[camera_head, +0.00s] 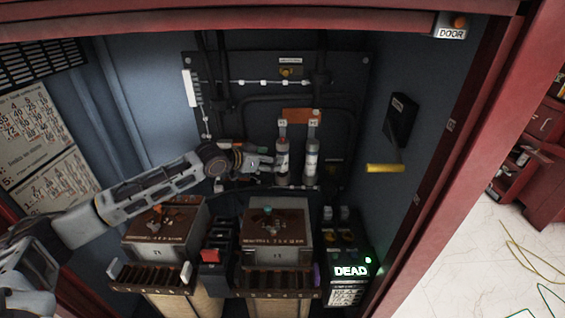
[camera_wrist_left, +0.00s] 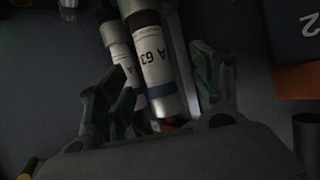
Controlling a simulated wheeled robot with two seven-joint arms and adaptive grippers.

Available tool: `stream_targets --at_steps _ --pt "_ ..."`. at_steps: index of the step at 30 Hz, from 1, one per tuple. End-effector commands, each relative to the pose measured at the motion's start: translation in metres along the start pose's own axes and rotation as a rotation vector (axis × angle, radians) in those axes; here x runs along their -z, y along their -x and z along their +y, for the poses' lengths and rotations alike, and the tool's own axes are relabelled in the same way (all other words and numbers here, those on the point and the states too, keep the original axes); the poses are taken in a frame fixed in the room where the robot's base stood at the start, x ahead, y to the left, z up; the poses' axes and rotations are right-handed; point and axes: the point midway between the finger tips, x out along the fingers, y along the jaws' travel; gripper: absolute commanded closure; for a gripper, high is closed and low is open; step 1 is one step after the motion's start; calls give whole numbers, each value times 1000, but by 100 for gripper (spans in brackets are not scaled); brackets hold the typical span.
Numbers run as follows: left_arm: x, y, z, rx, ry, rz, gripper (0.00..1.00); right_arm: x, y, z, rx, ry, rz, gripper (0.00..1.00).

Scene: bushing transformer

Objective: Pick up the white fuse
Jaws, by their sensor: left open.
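Two upright cylindrical fuses with white bodies are mounted side by side on the dark back panel: a left white fuse (camera_head: 282,160) and a right white fuse (camera_head: 312,160). My left gripper (camera_head: 268,160) reaches in from the left and is at the left fuse, its fingers open. In the left wrist view, a fuse labelled "A 63" (camera_wrist_left: 152,62) with a blue band and metal end lies between the open fingers of my left gripper (camera_wrist_left: 158,92). A second fuse (camera_wrist_left: 121,50) shows behind it, near the left finger. Contact cannot be told. My right gripper is not in view.
An orange plate (camera_head: 301,115) is above the fuses. Two transformer boxes, a left box (camera_head: 160,232) and a right box (camera_head: 276,238), stand below the arm. A meter reading "DEAD" (camera_head: 350,271) stands at lower right. A yellow-handled part (camera_head: 386,168) is on the right wall.

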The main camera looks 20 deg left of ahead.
Motion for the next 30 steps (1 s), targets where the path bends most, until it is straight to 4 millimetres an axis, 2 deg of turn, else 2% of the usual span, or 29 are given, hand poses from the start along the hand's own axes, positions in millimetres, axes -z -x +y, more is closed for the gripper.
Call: stream_targets --at_steps 6,15,23,30 --pt "1 -10 1 -1 -1 0 34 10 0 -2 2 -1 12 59" --pt "0 -10 1 -1 -1 0 34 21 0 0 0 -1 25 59" --pt "2 -15 2 -1 0 0 34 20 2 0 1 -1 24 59" --pt "7 -32 6 -1 0 1 34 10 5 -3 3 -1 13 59"
